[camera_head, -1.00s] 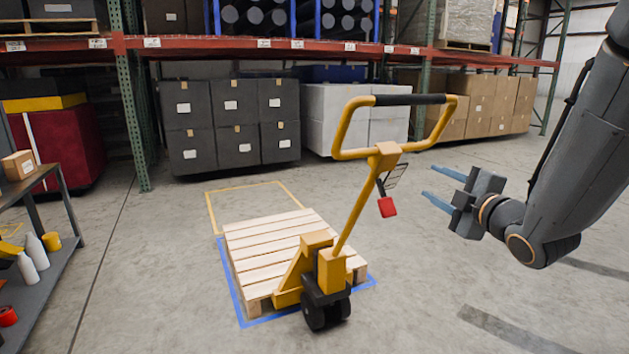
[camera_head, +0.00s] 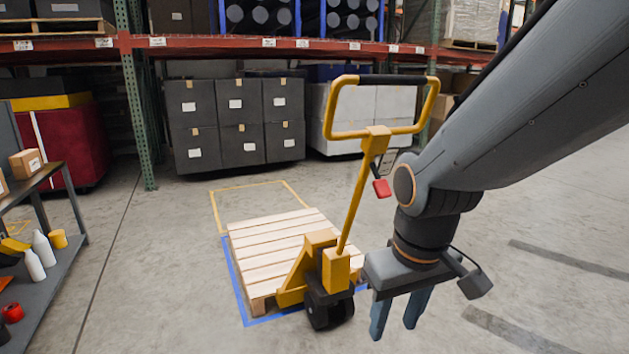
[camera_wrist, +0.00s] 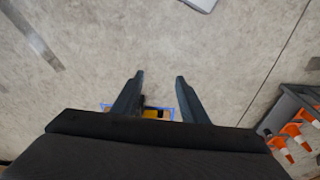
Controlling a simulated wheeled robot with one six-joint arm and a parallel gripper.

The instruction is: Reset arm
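My gripper (camera_head: 398,312) hangs at the lower right of the head view with its blue-grey fingers pointing down. The fingers are apart with nothing between them; the wrist view also shows the open gripper (camera_wrist: 159,80) over bare floor. It is to the right of a yellow pallet jack (camera_head: 359,200), apart from it as far as I can tell. My forearm crosses the upper right of the head view. The jack's forks are under or in a wooden pallet (camera_head: 275,240), which stands inside a blue floor outline (camera_head: 236,287).
A grey shelf cart (camera_head: 62,262) with white bottles (camera_head: 43,248) and a small box (camera_head: 25,163) stands at left. Racking (camera_head: 140,120) with dark boxes (camera_head: 240,130) lines the back. A yellow floor outline (camera_head: 217,212) lies behind the pallet. Floor at right is clear.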

